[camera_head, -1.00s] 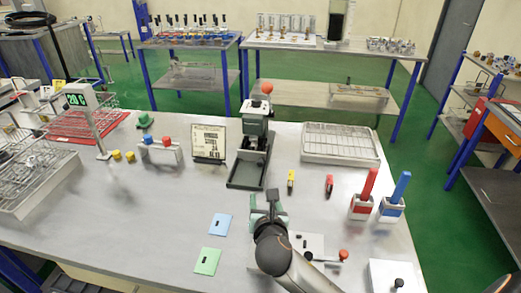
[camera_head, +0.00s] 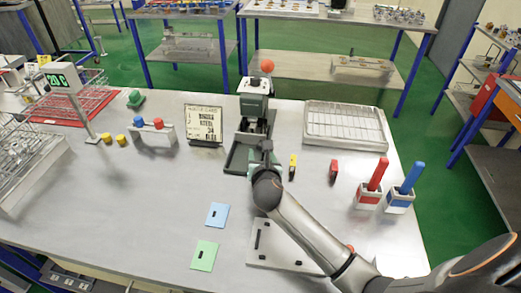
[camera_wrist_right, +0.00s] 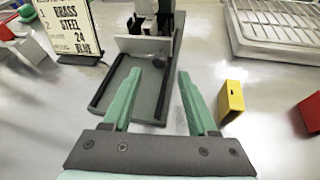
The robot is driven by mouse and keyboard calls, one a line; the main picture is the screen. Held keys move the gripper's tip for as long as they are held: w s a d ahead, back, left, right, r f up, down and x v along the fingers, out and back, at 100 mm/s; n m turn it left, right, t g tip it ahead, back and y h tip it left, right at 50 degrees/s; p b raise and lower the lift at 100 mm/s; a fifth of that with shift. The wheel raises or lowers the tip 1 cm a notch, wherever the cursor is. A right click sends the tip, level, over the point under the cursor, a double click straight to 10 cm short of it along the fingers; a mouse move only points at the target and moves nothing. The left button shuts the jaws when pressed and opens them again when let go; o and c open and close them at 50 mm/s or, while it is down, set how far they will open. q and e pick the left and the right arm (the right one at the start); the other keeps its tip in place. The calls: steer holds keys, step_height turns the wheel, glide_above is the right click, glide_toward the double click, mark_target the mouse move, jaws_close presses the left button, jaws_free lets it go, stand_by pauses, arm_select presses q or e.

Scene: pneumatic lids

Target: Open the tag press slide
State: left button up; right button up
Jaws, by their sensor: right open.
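The tag press (camera_head: 254,99) is a grey-green machine with a red ball knob (camera_head: 267,66) on top. Its dark-rimmed base tray (camera_head: 235,160) reaches toward me, and my arm hides part of it. In the wrist view the tray (camera_wrist_right: 99,93) lies beyond my fingers, with a pale upright plate (camera_wrist_right: 144,45) across its far part. I cannot tell for sure which part is the slide. My right gripper (camera_wrist_right: 171,82) has green fingers, spread open and empty, over the tray's near right part. In the head view the gripper (camera_head: 263,163) is mostly hidden behind its wrist. My left gripper is out of view.
A yellow piece (camera_wrist_right: 231,102) lies close right of my fingers, with a red one (camera_head: 334,170) farther right. A sign (camera_head: 205,124) stands left of the press and a wire rack (camera_head: 345,125) right.

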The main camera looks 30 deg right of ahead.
mark_target(260, 148)
steer(key=shift+x, duration=2.25)
jaws_close()
